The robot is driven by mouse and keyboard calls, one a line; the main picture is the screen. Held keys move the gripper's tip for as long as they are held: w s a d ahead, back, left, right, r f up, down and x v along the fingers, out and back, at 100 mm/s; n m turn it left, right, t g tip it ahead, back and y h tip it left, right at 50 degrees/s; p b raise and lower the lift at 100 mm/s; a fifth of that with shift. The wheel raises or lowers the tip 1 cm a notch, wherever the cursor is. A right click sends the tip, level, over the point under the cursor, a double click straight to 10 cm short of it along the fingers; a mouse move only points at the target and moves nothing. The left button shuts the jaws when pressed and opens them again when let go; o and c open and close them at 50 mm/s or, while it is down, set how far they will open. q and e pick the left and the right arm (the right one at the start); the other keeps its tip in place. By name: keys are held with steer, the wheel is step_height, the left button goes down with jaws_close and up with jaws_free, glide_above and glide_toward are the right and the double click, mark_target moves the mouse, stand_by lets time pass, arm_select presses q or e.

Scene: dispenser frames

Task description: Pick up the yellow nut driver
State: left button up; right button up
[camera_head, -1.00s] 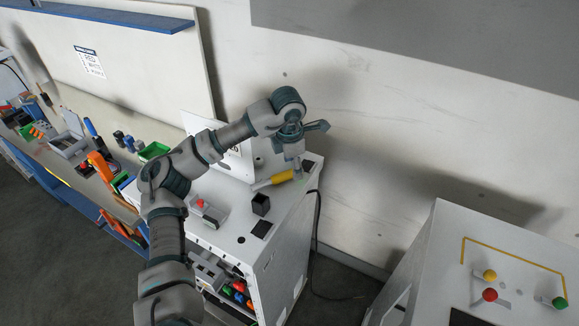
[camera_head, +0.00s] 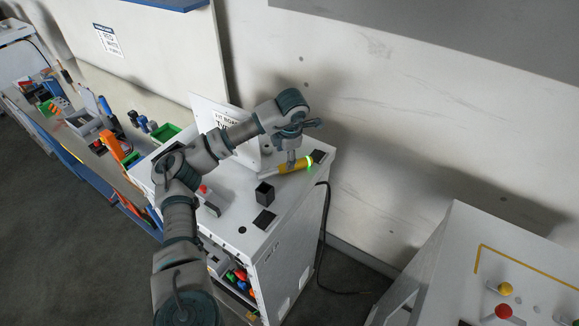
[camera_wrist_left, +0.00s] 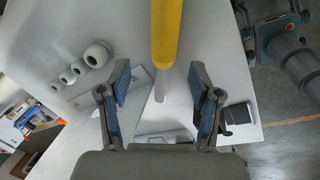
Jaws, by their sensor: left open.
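The yellow nut driver (camera_head: 296,167) lies on the white cabinet top near its back right edge. A bright green glow shows at its right end. My left gripper (camera_head: 292,162) is above it, pointing down, and hides part of its handle. In the left wrist view the yellow handle (camera_wrist_left: 167,38) comes in from the top, and its grey shaft reaches between the fingers. The left gripper (camera_wrist_left: 161,75) is open there, one finger on each side of the driver, with gaps on both sides. My right gripper is not in view.
A black open block (camera_head: 265,194) and a dark square patch (camera_head: 264,220) are on the white cabinet top (camera_head: 225,231). A white labelled board stands behind. A cluttered bench (camera_head: 92,129) is at left, and a white box with coloured knobs (camera_head: 505,289) at right.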

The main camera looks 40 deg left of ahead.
arm_select(q)
steer(key=shift+s+d+f, duration=0.1)
steer(key=shift+f, duration=0.05)
steer(key=shift+d+f, duration=0.1)
steer(key=shift+f, duration=0.1)
steer(key=p+x, duration=0.1)
steer(key=x, duration=0.1)
steer(key=p+x, duration=0.1)
steer(key=x, duration=0.1)
steer(key=shift+w+f, duration=0.25)
steer(key=shift+f, duration=0.25)
steer(key=shift+a, duration=0.3)
steer(key=shift+s, duration=0.1)
steer(key=c, duration=0.4)
steer(key=shift+d, duration=0.2)
steer(key=c, duration=0.8)
steer(key=shift+r, duration=0.1)
jaws_close()
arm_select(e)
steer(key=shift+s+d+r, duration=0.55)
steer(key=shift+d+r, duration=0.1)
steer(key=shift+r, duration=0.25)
